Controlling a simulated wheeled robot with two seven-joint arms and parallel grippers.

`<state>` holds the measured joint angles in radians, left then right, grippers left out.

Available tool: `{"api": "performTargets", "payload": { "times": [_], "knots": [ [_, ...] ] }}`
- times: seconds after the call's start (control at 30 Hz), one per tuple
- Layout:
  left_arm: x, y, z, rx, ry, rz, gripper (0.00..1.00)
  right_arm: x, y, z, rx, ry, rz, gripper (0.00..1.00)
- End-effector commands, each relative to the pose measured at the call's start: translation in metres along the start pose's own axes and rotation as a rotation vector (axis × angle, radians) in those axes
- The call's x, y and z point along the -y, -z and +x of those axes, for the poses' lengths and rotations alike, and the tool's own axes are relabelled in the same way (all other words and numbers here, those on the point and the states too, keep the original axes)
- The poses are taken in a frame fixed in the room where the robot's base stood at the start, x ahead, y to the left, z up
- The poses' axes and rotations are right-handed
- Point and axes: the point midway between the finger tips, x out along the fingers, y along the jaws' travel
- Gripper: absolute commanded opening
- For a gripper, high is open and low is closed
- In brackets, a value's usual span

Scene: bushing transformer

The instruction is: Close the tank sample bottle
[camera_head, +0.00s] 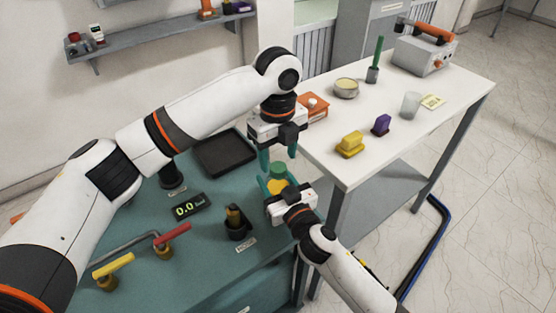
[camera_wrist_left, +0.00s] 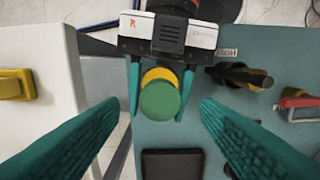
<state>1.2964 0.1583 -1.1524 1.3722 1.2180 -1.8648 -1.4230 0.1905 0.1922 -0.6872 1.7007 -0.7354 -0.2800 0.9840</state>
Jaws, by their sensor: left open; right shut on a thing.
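The sample bottle (camera_head: 277,187) has an amber-yellow body and a green cap (camera_head: 278,170) on top. It is upright above the front right edge of the green bench. My right gripper (camera_head: 276,184) is shut on the bottle's body from the side. My left gripper (camera_head: 278,158) is open, pointing down just above the cap. In the left wrist view the green cap (camera_wrist_left: 160,101) lies between the two open fingers (camera_wrist_left: 160,106), apart from both, with the yellow bottle rim (camera_wrist_left: 160,74) behind it. I cannot tell whether the cap is tight.
The green bench (camera_head: 205,235) carries a black tray (camera_head: 224,152), a display (camera_head: 187,207), a black holder (camera_head: 238,225), and valves with red (camera_head: 172,236) and yellow (camera_head: 113,266) handles. A white table (camera_head: 400,130) with several items stands at the right.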

Motion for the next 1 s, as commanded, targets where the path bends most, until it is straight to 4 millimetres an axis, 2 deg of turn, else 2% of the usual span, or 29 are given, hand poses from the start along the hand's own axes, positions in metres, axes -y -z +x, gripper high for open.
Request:
{"api": "performTargets", "payload": {
  "times": [0.2,0.4,0.6,0.83,0.87,1.0],
  "knots": [
    [-0.001,0.0,-0.05,-0.003,-0.004,0.0,0.58,0.0,0.001,0.0,-0.001,0.0,-0.001,0.0],
    [-0.001,0.0,-0.082,-0.003,-0.003,-0.001,0.58,0.0,0.001,0.0,-0.001,0.0,-0.001,0.0],
    [0.0,0.0,-0.093,-0.001,0.0,0.0,0.58,0.0,0.001,0.0,-0.001,0.0,0.0,0.0],
    [0.0,0.0,-0.094,-0.001,0.0,0.0,0.58,0.0,0.001,0.0,-0.001,0.0,0.0,0.0],
    [0.0,0.0,-0.094,-0.001,0.0,0.0,0.58,0.0,0.001,0.0,-0.001,0.0,0.0,0.54],
    [0.0,0.0,-0.094,-0.001,0.0,0.0,0.58,0.0,0.001,0.0,-0.001,0.0,0.0,0.77]
  ]
}}
